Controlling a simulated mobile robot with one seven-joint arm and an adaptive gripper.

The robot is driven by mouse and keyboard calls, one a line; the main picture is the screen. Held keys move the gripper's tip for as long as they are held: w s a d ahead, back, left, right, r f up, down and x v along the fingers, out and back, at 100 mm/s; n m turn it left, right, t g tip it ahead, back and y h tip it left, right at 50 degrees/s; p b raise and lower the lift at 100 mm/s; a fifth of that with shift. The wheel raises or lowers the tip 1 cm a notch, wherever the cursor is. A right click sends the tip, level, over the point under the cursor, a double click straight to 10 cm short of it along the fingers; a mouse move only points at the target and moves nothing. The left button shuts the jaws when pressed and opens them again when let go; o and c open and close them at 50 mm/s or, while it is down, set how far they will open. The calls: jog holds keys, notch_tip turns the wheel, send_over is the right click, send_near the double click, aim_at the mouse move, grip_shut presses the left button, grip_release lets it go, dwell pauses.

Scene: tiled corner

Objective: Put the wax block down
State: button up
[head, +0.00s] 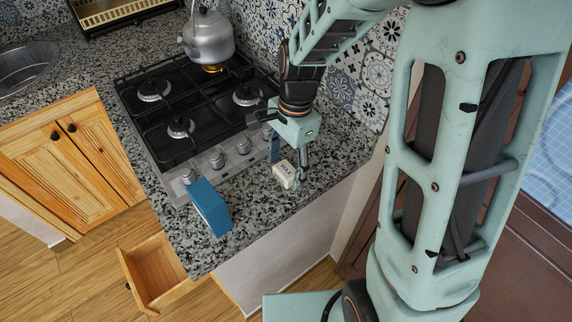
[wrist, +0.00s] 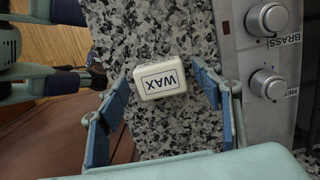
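The wax block (head: 286,174) is a small cream block with a framed "WAX" label. It appears to rest on the speckled granite counter (head: 255,205), to the right of the stove's knobs. In the wrist view, the wax block (wrist: 160,77) lies between the tips of my gripper (wrist: 160,73), label facing the camera. The blue-padded fingers are spread, with a narrow gap showing on each side of the block. In the head view, my gripper (head: 288,168) is low over the counter at the block; the exact contact is hard to see.
A blue box (head: 210,207) stands near the counter's front edge, left of the block. The gas stove (head: 190,110) with its knobs is behind, with a grey kettle (head: 207,38) on it. An open drawer (head: 155,273) juts out below. Bare counter lies between box and block.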

aim_at(291, 167)
notch_tip(291, 167, up, 12)
jog(key=d, duration=0.1)
jog(key=shift+w+p, duration=0.4)
jog(key=shift+d+r, duration=0.1)
dwell(0.4)
